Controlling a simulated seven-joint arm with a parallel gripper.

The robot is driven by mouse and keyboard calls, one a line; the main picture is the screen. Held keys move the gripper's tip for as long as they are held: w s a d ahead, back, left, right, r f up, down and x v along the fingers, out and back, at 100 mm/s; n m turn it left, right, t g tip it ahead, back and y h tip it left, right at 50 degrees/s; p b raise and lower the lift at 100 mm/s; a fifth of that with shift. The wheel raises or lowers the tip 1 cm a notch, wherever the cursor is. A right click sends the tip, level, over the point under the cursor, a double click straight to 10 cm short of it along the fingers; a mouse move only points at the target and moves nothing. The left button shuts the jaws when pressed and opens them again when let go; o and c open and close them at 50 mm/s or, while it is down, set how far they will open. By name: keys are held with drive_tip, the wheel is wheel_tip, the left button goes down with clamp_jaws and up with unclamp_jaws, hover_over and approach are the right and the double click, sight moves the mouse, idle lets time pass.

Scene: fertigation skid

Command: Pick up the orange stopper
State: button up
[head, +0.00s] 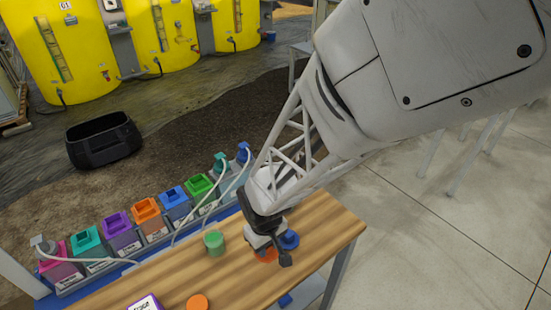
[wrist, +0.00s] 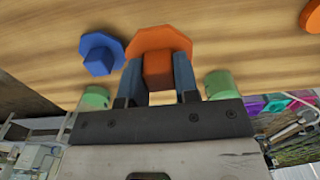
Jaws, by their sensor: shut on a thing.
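The orange stopper (wrist: 158,68) has a flat, many-sided flange and a block-shaped grip. In the wrist view, my gripper (wrist: 159,88) has one finger on each side of that block and is shut on it. In the head view, my gripper (head: 268,244) is over the right part of the wooden bench, and only part of the orange stopper (head: 265,255) shows beneath it. The stopper is at or very near the bench top; I cannot tell whether they touch.
A blue stopper (head: 290,240) lies close to the right of my gripper. A green cylinder (head: 214,242) and another orange piece (head: 197,302) stand to the left on the bench (head: 325,219). Several coloured containers with tubes line the bench's far side. A black crate (head: 103,140) is behind.

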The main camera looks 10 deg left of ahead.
drive_tip(key=shift+s+d+r, duration=0.1)
drive_tip(key=shift+s+d, duration=0.55)
drive_tip(key=shift+s, duration=0.3)
drive_tip(key=shift+w+a, duration=0.1)
drive_tip(key=w+a+f+m, duration=0.1)
drive_tip(key=w+a+m, duration=0.8)
drive_tip(key=w+a, duration=0.8)
drive_tip(key=w+a+f+m, duration=0.2)
drive_tip(key=w+a+m, duration=0.7)
drive_tip(key=w+a, duration=0.9)
drive_tip(key=shift+w+a+f, duration=0.2)
drive_tip(key=shift+w+f, duration=0.05)
drive_tip(key=shift+w, duration=0.9)
drive_tip(key=shift+f, duration=0.2)
wheel_tip(320, 180, down, 9)
drive_tip(key=shift+f, duration=0.2)
